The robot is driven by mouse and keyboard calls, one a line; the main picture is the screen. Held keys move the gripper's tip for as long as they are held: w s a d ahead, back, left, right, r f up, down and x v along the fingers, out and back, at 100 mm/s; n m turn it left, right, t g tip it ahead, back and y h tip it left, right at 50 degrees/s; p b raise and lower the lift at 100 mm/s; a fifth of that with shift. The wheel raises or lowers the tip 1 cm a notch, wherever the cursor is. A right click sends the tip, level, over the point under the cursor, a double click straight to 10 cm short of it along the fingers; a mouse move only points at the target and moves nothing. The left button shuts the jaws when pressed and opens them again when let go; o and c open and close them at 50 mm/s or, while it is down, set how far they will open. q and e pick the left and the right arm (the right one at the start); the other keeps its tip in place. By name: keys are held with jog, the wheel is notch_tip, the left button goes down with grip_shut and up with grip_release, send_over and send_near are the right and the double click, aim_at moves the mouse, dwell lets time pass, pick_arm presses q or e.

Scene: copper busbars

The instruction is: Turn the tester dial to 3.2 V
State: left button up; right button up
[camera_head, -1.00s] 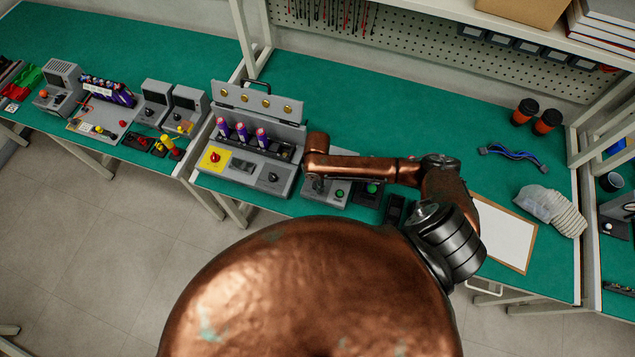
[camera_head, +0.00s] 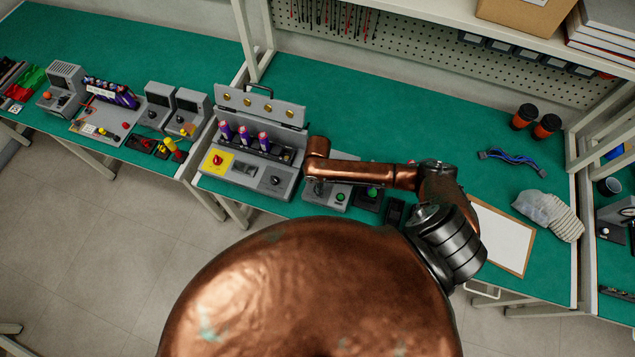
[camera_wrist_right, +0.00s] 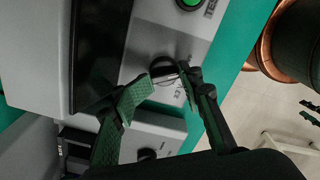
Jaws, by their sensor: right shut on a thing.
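The tester (camera_wrist_right: 178,30) is a grey box with a black screen, a green button (camera_wrist_right: 190,3) and a black dial (camera_wrist_right: 163,68). My right gripper (camera_wrist_right: 164,84) is shut on the dial, with one green-padded finger on each side of it. The marks near the dial are too small to read. In the head view the tester (camera_head: 341,198) stands near the bench's front edge, partly behind my copper right arm. There the right gripper is mostly hidden. My left gripper is not in view.
A grey open case (camera_head: 243,184) with purple cells, a yellow plate and knobs stands left of the tester. A black box with a green button (camera_head: 371,192) stands to its right. A clipboard (camera_head: 500,235), gloves (camera_head: 560,216) and a blue cable (camera_head: 513,158) lie farther right.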

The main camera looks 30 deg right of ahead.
jog(key=m+p, duration=0.1)
jog(key=p, duration=0.1)
jog(key=s+m+p, duration=0.1)
jog(key=m+p, duration=0.1)
jog(key=shift+s+f, duration=0.2)
jog(key=shift+a+f+m+p, duration=0.1)
jog(key=shift+f+m+p, duration=0.1)
jog(key=shift+m+p, duration=1.4)
jog(key=o, duration=0.9)
jog(key=shift+a, duration=0.1)
jog(key=shift+o, duration=0.2)
jog(key=shift+w, duration=0.1)
jog(key=shift+w+r, duration=0.1)
jog(key=shift+r, duration=0.05)
jog(key=shift+d+r, duration=0.2)
notch_tip(320, 180, up, 12)
jog(key=shift+w+f, duration=0.15)
